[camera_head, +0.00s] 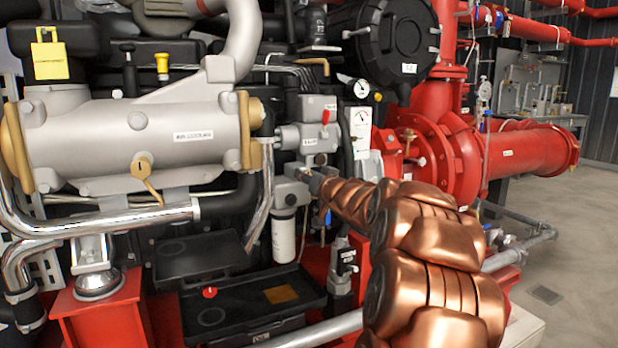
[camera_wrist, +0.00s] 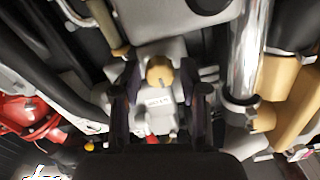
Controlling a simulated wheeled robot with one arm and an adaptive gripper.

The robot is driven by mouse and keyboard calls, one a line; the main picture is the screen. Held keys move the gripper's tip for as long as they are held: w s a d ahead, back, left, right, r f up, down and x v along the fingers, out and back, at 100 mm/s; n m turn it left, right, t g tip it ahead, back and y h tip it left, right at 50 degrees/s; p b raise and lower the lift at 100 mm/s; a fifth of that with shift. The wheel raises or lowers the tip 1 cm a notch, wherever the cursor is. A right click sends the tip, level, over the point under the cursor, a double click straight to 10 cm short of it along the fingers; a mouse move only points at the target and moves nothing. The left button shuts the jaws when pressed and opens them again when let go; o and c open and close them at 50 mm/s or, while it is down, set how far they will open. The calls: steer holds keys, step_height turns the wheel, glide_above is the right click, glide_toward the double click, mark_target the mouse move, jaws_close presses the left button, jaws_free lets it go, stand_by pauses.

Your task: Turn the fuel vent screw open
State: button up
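A round brass-coloured screw head (camera_wrist: 160,72), which looks like the fuel vent screw, sits on a grey block (camera_wrist: 158,101) with a small white label. In the wrist view, the dark fingers of my gripper (camera_wrist: 160,84) stand on either side of the screw with a gap at each side. My gripper is open and holds nothing. In the head view, my gripper (camera_head: 312,181) is at the grey filter head (camera_head: 289,193) above a white canister. The screw cannot be made out there. I cannot tell how far the fingertips are from the block.
A large grey cylinder (camera_head: 170,134) lies to the left and a red pump housing (camera_head: 452,160) stands to the right. A valve block (camera_head: 308,137) with a red lever is just above my gripper. A shiny pipe (camera_wrist: 244,50) runs close on the right in the wrist view.

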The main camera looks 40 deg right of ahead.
jaws_close()
stand_by(0.3)
steer(key=shift+a+f+n+b, duration=0.15)
steer(key=shift+n+b, duration=0.3)
steer(key=shift+n, duration=5.5)
steer(key=shift+d+f+n+b, duration=0.1)
steer(key=shift+n+b, duration=0.3)
steer(key=shift+n, duration=5.55)
